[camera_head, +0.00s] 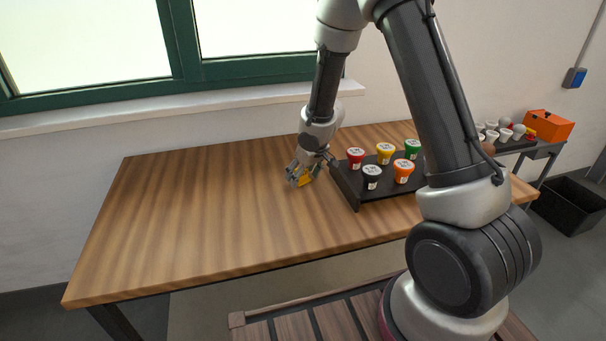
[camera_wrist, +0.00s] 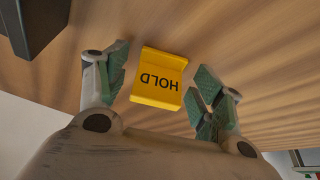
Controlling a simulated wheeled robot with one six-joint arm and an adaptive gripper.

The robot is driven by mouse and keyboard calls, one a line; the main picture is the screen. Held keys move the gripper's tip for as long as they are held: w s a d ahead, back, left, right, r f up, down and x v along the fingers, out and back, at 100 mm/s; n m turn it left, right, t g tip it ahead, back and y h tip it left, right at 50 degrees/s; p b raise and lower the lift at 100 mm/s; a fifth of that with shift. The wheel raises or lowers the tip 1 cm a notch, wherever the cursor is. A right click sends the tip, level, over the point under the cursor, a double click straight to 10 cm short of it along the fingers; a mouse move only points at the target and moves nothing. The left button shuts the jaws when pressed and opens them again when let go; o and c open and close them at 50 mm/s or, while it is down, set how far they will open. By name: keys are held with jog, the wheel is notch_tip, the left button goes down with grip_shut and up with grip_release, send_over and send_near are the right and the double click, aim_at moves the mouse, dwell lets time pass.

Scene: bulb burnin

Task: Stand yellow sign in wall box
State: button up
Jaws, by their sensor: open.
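The yellow sign (camera_wrist: 160,78), marked HOLD, is on the wooden table and shows upside down in the wrist view. In the head view only a small part of the yellow sign (camera_head: 305,181) shows under my gripper (camera_head: 299,172). My gripper (camera_wrist: 161,68) is open, with one finger on each side of the sign. The left finger is close to the sign's edge; I cannot tell whether it touches. A small blue box (camera_head: 574,78) is fixed to the wall at the far right, with a conduit above it. I cannot tell whether this is the wall box.
A black tray (camera_head: 346,188) with several colour-lidded cups stands just right of my gripper. Its dark edge (camera_wrist: 35,25) shows in the wrist view. An orange box (camera_head: 549,126) and white cups are on a far table. A black bin (camera_head: 568,205) is on the floor. The table's left half is clear.

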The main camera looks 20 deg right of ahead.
jog(key=shift+r, duration=0.1)
jog(key=v, duration=1.2)
dwell(0.4)
